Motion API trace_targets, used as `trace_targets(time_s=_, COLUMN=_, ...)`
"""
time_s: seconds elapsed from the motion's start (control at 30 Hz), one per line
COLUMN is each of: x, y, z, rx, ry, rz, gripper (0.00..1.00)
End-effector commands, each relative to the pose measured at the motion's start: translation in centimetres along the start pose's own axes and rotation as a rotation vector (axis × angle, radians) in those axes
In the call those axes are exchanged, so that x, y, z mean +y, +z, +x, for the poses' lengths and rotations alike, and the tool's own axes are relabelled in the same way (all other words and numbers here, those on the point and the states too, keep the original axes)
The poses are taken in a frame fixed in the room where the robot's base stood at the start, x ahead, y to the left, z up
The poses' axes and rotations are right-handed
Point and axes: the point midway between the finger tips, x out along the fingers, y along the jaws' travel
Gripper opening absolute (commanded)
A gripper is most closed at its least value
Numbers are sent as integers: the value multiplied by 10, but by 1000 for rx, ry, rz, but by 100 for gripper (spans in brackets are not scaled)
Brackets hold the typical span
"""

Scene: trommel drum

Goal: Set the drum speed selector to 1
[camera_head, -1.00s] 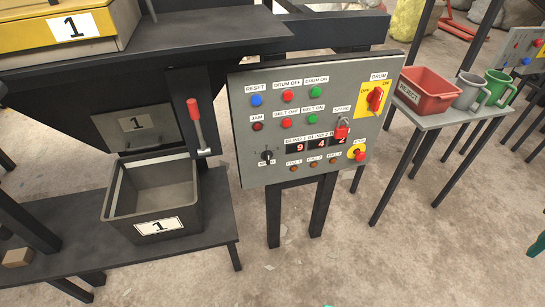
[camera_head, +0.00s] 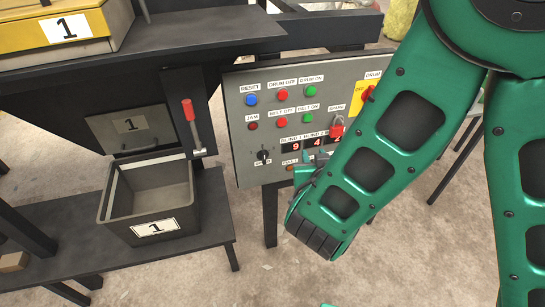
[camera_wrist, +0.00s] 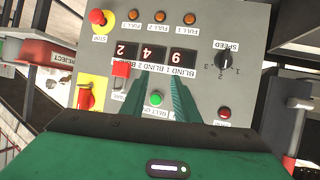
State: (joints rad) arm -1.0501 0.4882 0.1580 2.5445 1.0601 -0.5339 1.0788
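The speed selector is a small black knob (camera_head: 263,155) at the lower left of the grey control panel (camera_head: 242,120). In the wrist view, which shows the panel upside down, the speed selector (camera_wrist: 224,60) is at the right, with small numbers around it. Its exact setting is too small to read surely. My gripper (camera_wrist: 159,76) shows two green fingers with a gap between them, and they hold nothing. The fingers point at the panel beside the number displays, apart from the knob. In the head view my gripper (camera_head: 309,168) is partly hidden by my forearm.
Buttons, number displays (camera_wrist: 154,53) and a red padlock-like piece (camera_wrist: 121,69) are close to my fingers. A yellow-based stop button (camera_wrist: 101,20) is at the panel's edge. A red-handled lever (camera_head: 191,120) and a grey bin (camera_head: 116,215) stand left of the panel.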

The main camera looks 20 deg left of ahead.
Motion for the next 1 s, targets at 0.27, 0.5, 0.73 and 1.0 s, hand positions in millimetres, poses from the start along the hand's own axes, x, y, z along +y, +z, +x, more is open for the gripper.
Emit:
trace_targets(time_s=0.27, x=-102, y=25, z=-24, rx=53, ry=-240, rz=-51, gripper=28)
trace_targets(time_s=0.5, x=-112, y=24, z=-4, rx=56, ry=-250, rz=-47, gripper=28)
trace_targets(time_s=0.73, x=-121, y=23, z=37, rx=55, ry=-248, rz=-47, gripper=28)
trace_targets(time_s=1.0, x=-130, y=21, z=71, rx=55, ry=-250, rz=-49, gripper=28)
